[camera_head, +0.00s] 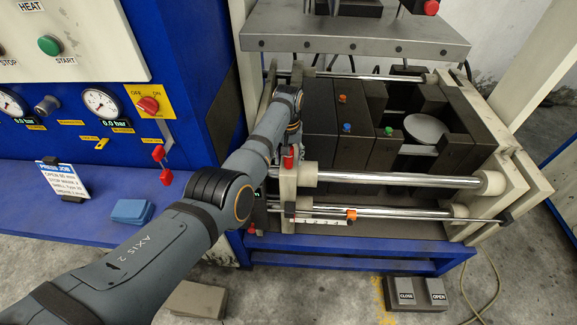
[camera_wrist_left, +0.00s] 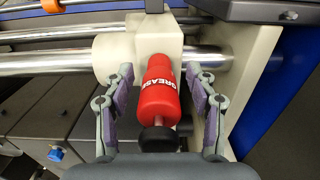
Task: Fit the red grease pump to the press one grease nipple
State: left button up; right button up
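The red grease pump (camera_wrist_left: 158,95), lettered GREASE with a black end knob, shows in the left wrist view against a cream block (camera_wrist_left: 112,50) of the press. In the head view the pump (camera_head: 288,157) shows at the top of that block (camera_head: 288,188). My left gripper (camera_wrist_left: 160,88) is open, with a finger on each side of the pump and a gap to both sides. In the head view the left gripper (camera_head: 293,132) is small and partly hidden by its own arm. The grease nipple is hidden, so I cannot tell how the pump sits on it. My right gripper is not in view.
Chrome rods (camera_head: 400,180) run to the right from the cream block. Dark mould blocks (camera_head: 320,115) lie behind it, below a grey plate (camera_head: 350,38). The blue control cabinet (camera_head: 165,55) stands left. A blue block (camera_head: 131,211) lies on the blue ledge.

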pick_arm(q)
jog(key=shift+r, duration=0.4)
notch_tip(320, 180, up, 11)
jog(key=shift+r, duration=0.1)
